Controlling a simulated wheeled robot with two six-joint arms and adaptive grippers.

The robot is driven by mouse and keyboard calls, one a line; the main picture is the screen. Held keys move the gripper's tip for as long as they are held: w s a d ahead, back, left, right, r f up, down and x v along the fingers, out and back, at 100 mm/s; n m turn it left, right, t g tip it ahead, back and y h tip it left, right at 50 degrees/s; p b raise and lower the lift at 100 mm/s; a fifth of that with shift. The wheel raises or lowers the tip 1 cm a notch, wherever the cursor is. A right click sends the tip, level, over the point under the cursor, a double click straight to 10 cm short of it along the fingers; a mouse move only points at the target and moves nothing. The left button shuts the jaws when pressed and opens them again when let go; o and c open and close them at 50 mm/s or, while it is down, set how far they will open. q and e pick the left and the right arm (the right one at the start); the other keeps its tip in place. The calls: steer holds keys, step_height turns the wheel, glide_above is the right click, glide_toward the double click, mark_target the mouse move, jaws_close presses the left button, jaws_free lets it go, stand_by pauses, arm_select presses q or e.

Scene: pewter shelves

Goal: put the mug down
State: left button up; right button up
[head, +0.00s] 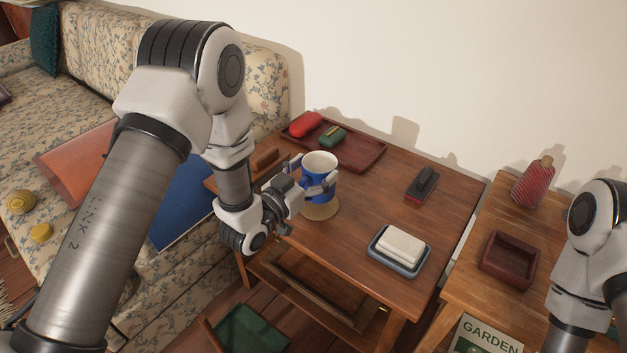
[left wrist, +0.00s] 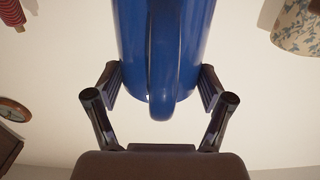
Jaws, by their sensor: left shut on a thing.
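A blue mug (head: 319,171) with a pale inside is upright over the front left part of the wooden table. My left gripper (head: 317,188) is shut on the mug, with a finger on each side of its body. A round tan coaster (head: 321,212) shows just below the mug; I cannot tell whether the mug's base touches it. In the left wrist view the blue mug (left wrist: 190,45) fills the top middle, its handle toward the palm, between the two fingers (left wrist: 160,90). My right arm shows at the right edge, but its gripper is out of view.
A side table with a red box (head: 508,259) stands at right.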

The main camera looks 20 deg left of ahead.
mark_target(313, 183)
arm_select(q)
step_height(313, 183, down, 2)
steer(key=shift+w+f, duration=0.1)
steer(key=shift+f, duration=0.15)
steer(key=shift+r, duration=0.1)
steer(key=shift+f+b, duration=0.25)
steer(key=shift+b, duration=0.05)
steer(key=shift+f, duration=0.1)
arm_select(e)
steer(key=shift+f, duration=0.75)
arm_select(q)
steer(key=shift+s+f, duration=0.2)
steer(key=shift+s, duration=0.1)
arm_select(e)
steer(key=shift+f, duration=0.1)
steer(key=shift+s, duration=0.1)
arm_select(q)
steer(key=o, duration=1.3)
steer(key=shift+f, duration=0.1)
